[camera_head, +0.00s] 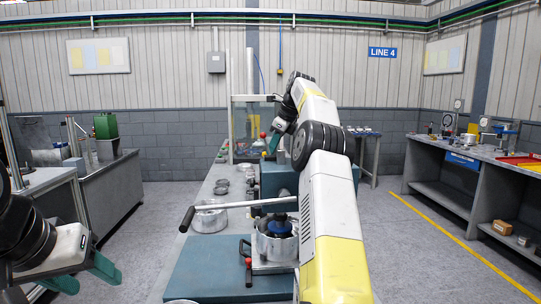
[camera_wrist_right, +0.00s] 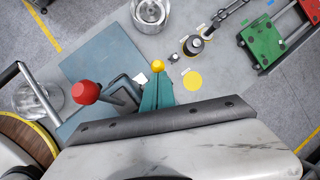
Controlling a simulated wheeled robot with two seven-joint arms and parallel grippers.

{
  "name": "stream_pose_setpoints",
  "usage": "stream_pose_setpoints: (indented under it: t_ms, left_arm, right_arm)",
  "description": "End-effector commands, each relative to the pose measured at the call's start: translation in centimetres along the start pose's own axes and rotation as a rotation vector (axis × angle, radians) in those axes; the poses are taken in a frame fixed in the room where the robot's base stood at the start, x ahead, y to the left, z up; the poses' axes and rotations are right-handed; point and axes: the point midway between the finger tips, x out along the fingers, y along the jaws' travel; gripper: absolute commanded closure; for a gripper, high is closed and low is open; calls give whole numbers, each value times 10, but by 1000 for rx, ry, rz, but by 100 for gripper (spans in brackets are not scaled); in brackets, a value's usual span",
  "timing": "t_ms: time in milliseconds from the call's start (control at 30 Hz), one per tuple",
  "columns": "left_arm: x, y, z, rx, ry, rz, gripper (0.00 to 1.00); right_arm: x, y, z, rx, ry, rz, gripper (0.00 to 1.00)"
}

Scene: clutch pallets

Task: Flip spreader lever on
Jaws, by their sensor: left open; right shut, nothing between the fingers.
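A red ball knob (camera_wrist_right: 86,92) on a short dark lever shows in the right wrist view, left of my right gripper (camera_wrist_right: 157,86). A small yellow knob (camera_wrist_right: 158,66) appears right at that gripper's fingertips; I cannot tell whether they touch. The green fingers are shut with nothing between them. In the head view, the right gripper (camera_head: 274,142) is at the far end of the bench, beside a small red knob (camera_head: 262,135), partly hidden by my arm. My left gripper (camera_head: 88,273) is open and empty at the lower left, away from the bench.
A metal clutch part (camera_head: 276,243) with a long black-handled bar (camera_head: 188,218) sits on the near bench. A red-handled clamp (camera_head: 248,266) stands by it. A green and red fixture (camera_wrist_right: 262,40) lies at right in the wrist view. A side workbench (camera_head: 470,160) stands at right.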

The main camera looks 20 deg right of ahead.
Motion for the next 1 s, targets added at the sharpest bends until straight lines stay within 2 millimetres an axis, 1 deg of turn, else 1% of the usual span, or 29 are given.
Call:
stream_pose_setpoints:
  t_ms: [667, 1000]
  left_arm:
    - [0, 0, 0, 0, 0, 0, 45]
    - [0, 0, 0, 0, 0, 0, 45]
  right_arm:
    - [1, 1, 2, -9, 22, -6, 100]
    - [-25, 0, 2, -8, 22, -11, 100]
